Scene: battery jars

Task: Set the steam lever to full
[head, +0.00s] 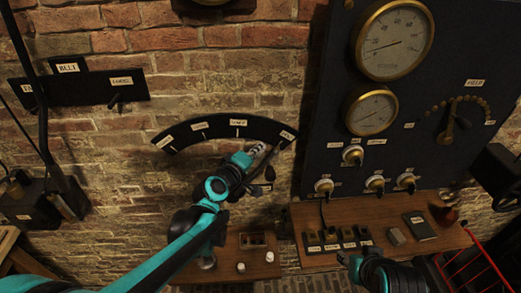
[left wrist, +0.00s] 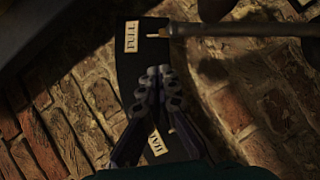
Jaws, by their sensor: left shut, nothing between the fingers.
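The steam lever's black curved plate (head: 215,128) is on the brick wall with several white labels. In the left wrist view the FULL label (left wrist: 131,36) and the HALF label (left wrist: 155,142) show on the plate. The lever rod (left wrist: 250,30) lies across the top of that view, its thin tip pointing at the FULL label. My left gripper (head: 262,158) is at the right end of the plate, close to the lever. In the left wrist view its fingers (left wrist: 158,85) are shut and empty, apart from the rod in the picture. My right gripper (head: 350,260) is partly seen low down; its fingers are unclear.
A dark panel with gauges (head: 394,40) and several white-capped knobs (head: 352,155) stands to the right. Below it a wooden shelf (head: 385,213) holds small items. A red wire rack (head: 475,265) is at the lower right. A black lever box (head: 35,205) is at the left.

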